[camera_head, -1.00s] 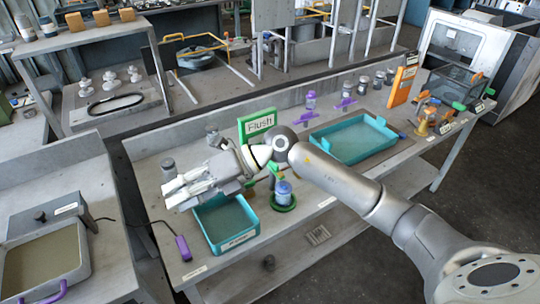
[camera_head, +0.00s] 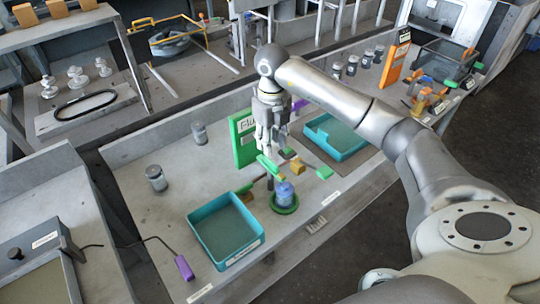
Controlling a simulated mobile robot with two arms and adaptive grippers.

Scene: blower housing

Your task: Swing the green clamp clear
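My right gripper (camera_head: 271,146) points down beside the green sign, in the middle of the bench. Its two fingers look apart, with nothing seen between them. Just below the fingertips is a green bar-shaped piece (camera_head: 268,167), which looks like a clamp handle. A second green piece (camera_head: 324,172) lies to its right, past a yellow block (camera_head: 297,168). I cannot tell which green piece is the clamp, or whether the fingers touch the nearer one. A blue-capped jar (camera_head: 284,194) stands in a green ring (camera_head: 285,207) in front. My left gripper is not in view.
An empty teal tray (camera_head: 196,222) stands left of the jar, and another teal tray (camera_head: 346,128) to the right. The green sign (camera_head: 241,150) stands upright close to the gripper. Small grey jars (camera_head: 156,178) stand at the left. The bench's left part is mostly clear.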

